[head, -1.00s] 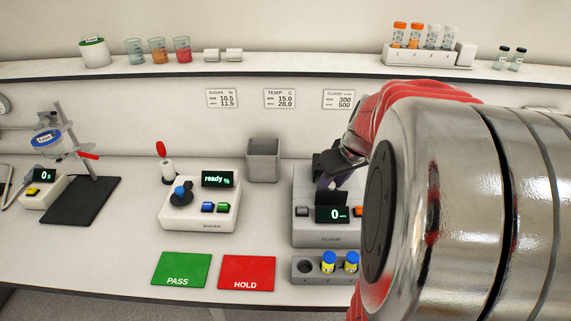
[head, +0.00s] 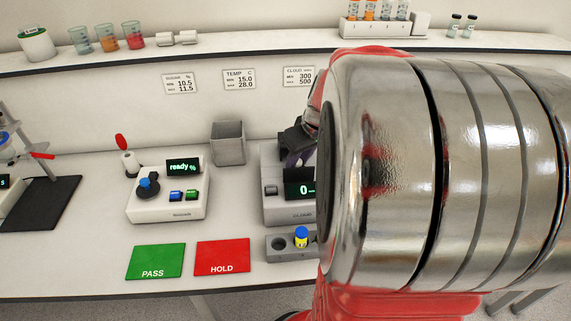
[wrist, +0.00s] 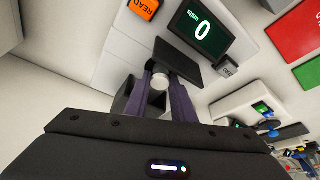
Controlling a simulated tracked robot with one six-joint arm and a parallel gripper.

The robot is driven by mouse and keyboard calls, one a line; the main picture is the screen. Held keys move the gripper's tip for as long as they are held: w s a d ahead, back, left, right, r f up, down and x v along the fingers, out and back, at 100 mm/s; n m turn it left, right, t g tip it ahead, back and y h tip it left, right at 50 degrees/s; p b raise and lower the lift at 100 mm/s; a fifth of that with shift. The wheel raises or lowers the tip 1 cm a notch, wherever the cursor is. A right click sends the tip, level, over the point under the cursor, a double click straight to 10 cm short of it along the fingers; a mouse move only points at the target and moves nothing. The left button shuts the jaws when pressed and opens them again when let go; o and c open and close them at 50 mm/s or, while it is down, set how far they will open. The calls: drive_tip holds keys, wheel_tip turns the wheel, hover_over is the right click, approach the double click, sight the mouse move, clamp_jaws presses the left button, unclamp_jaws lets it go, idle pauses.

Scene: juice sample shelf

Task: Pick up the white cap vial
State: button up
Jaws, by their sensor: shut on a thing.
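My gripper (wrist: 161,85) shows in the wrist view with its purple fingers closed around a small white cap vial (wrist: 161,80). Only the white top of the vial shows between the fingertips; its body is hidden. The gripper and vial are at the cloud meter (wrist: 105,55), close to its dark raised flap (wrist: 178,62). In the head view the gripper (head: 299,157) is mostly hidden behind my arm, above the cloud meter (head: 284,208), and the vial cannot be made out there.
A blue-capped vial (head: 302,237) stands in a grey rack (head: 277,254) in front of the meter. The sugar meter (head: 168,205), a grey bin (head: 228,150), the green PASS mat (head: 155,261) and the red HOLD mat (head: 222,256) lie left. My arm covers the right side.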

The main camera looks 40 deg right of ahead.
drive_tip(key=shift+r, duration=0.1)
clamp_jaws()
wheel_tip(320, 180, up, 28)
idle(0.3)
drive_tip(key=shift+s, duration=0.15)
idle(0.5)
